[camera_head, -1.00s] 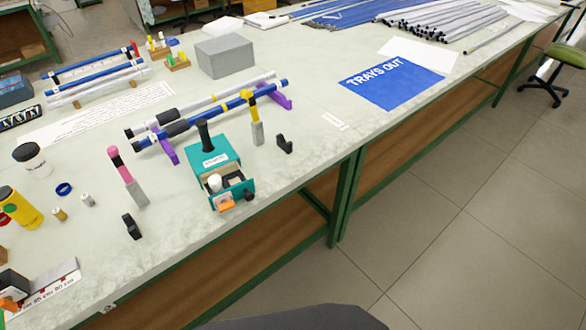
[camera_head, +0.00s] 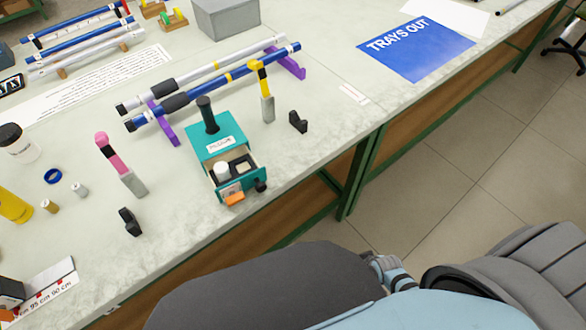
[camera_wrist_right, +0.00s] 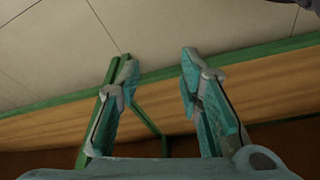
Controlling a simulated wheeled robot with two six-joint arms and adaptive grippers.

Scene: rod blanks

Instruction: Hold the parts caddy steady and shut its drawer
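The teal parts caddy (camera_head: 207,144) stands on the pale bench near its front edge, with a black upright post handle (camera_head: 207,116) on top and a white label. Its drawer (camera_head: 247,189) is pulled out toward the front edge; a white round piece and a dark compartment show inside. An orange piece (camera_head: 235,199) and a dark knob (camera_head: 261,185) show at its front. My right gripper (camera_wrist_right: 159,65) is open and empty in the right wrist view, facing the floor and the bench's green frame, away from the caddy. My left gripper is not in view.
A pink-topped tool (camera_head: 118,165) and a black clip (camera_head: 130,222) stand left of the caddy. A yellow-topped tool (camera_head: 265,90) and another black clip (camera_head: 298,122) stand right. Rods on purple stands (camera_head: 164,124) lie behind.

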